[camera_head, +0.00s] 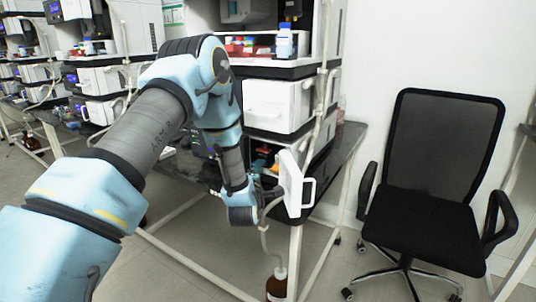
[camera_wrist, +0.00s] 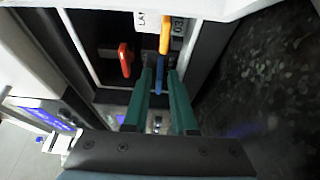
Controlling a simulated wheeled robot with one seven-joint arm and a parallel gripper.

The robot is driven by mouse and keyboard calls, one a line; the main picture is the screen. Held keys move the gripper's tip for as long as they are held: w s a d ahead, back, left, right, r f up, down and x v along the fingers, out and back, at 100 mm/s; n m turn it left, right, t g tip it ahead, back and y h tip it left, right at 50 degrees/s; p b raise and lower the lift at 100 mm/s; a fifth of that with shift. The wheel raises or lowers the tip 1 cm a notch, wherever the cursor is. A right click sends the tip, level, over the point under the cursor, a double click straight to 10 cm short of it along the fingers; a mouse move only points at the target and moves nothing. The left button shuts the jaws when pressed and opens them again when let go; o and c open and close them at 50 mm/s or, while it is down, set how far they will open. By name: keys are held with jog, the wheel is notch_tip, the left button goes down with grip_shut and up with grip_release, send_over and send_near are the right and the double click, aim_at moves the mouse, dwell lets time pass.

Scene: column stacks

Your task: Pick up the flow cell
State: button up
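My gripper (camera_wrist: 161,76) reaches into an open, dark instrument compartment in the wrist view. Its two green fingers are apart, with a gap between the tips. A narrow blue and orange part (camera_wrist: 164,40) stands at or just beyond that gap; I cannot tell whether the fingers touch it. A red part (camera_wrist: 125,60) hangs to the left of the fingers. I cannot tell for sure which part is the flow cell. In the head view my arm reaches to the lower bay, and the fingers are hidden near the open white door (camera_head: 291,184).
The open door juts out right beside my wrist. A closed white drawer (camera_head: 278,104) is above the bay. A dark bench top (camera_head: 341,147) lies to the right. An office chair (camera_head: 430,190) stands farther right, and a brown bottle (camera_head: 277,286) is on the floor.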

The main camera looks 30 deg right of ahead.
aim_at(265, 158)
jog(key=shift+x, duration=1.1)
grip_shut()
dwell(0.6)
